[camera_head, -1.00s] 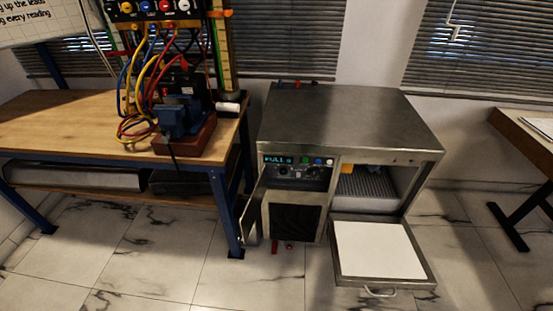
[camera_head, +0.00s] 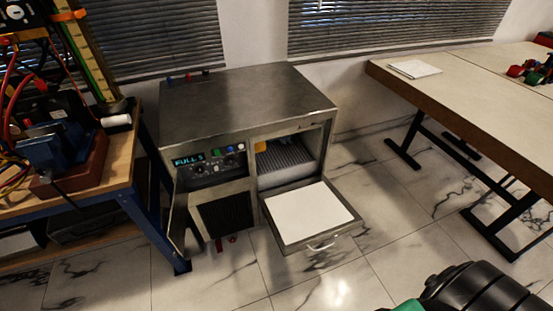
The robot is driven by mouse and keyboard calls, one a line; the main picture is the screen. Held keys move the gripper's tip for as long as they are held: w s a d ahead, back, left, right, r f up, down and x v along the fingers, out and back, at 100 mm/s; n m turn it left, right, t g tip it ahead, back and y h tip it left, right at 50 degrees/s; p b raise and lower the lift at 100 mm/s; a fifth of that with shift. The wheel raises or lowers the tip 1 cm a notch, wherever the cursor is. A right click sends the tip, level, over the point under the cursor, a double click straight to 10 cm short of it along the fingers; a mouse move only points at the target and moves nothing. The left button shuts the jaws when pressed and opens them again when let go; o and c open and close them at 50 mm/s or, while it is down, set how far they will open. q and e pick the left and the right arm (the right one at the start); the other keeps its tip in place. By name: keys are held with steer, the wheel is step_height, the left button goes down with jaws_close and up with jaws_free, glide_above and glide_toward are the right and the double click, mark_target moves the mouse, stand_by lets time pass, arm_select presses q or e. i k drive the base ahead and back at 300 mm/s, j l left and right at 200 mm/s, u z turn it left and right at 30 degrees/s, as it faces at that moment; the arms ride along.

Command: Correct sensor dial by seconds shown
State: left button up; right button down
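A steel cabinet (camera_head: 235,100) stands on the floor left of the middle. Its front control panel (camera_head: 210,168) has a lit cyan display (camera_head: 188,160) that seems to read "FULL" and a last character like 5 or S. Dark round dials sit below and beside the display, too small to read. Small green, blue and white buttons line the panel's top. Neither gripper is in view; only a black ribbed part of my arm and a green piece show at the bottom right.
A hinged flap (camera_head: 312,213) with a white panel hangs open before the cabinet's right compartment (camera_head: 290,155). A narrow door stands open at the panel's left. A workbench (camera_head: 120,165) with wired equipment is left; a long table (camera_head: 450,85) is right. Marbled floor is clear in front.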

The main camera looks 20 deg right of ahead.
mark_target(230, 161)
steer(key=j+z, duration=0.25)
steer(key=k+j+z, duration=0.15)
steer(key=j+z, duration=0.15)
steer(key=j, duration=0.15)
steer(key=k+j+z, duration=0.25)
steer(key=j+z, duration=0.25)
steer(key=j, duration=0.2)
steer(key=k+j, duration=0.4)
steer(key=j, duration=0.2)
